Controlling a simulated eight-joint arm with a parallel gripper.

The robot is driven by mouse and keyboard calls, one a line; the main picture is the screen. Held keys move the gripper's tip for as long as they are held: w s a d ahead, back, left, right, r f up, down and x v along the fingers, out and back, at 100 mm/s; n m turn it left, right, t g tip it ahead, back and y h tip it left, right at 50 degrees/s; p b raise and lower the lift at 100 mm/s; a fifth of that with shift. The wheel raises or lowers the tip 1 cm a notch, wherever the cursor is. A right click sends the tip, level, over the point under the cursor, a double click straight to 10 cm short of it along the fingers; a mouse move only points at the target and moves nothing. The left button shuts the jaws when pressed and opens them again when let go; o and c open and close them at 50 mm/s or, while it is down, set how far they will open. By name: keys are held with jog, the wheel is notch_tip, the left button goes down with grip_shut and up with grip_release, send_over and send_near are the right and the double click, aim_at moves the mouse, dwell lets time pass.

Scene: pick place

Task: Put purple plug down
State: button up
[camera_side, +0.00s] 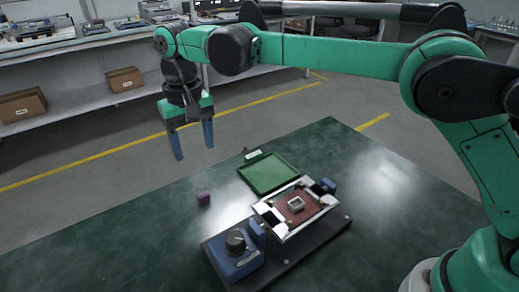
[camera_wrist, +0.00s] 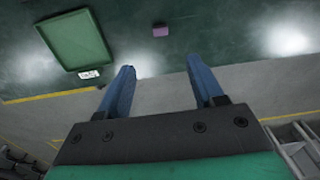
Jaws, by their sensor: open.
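The purple plug (camera_side: 204,198) is a small block lying on the dark green table, left of the green tray and the fixture. It also shows in the wrist view (camera_wrist: 160,31), near the top middle, beyond my fingertips. My gripper (camera_side: 194,156) has two blue fingers spread apart with nothing between them. It hangs in the air above the table's far side, clear of the plug. In the wrist view the open fingers (camera_wrist: 160,70) show with empty space between them.
An empty green tray (camera_side: 265,174) lies right of the plug; the wrist view shows it at upper left (camera_wrist: 75,41). A fixture with a red-brown plate (camera_side: 297,207) and a blue block with a black knob (camera_side: 235,254) stand nearby. Table left of the plug is clear.

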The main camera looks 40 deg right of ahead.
jog(key=s+d+r+t, duration=0.45)
jog(key=s+d, duration=0.25)
jog(key=d, duration=0.5)
jog(key=s+d+f, duration=0.1)
jog(key=s+d, duration=0.1)
jog(key=s+d+f+t, duration=0.1)
jog(key=s+d, duration=0.1)
jog(key=s, duration=0.1)
jog(key=s+d+f+t, duration=0.1)
jog(key=s+d, duration=0.1)
jog(key=shift+s+d+f, duration=0.1)
jog(key=shift+s+d, duration=0.15)
jog(key=shift+s, duration=0.05)
jog(key=shift+s+d+f+t, duration=0.2)
jog(key=shift+s+f+t, duration=0.1)
jog(key=shift+f+t, duration=0.05)
jog(key=shift+c, duration=0.2)
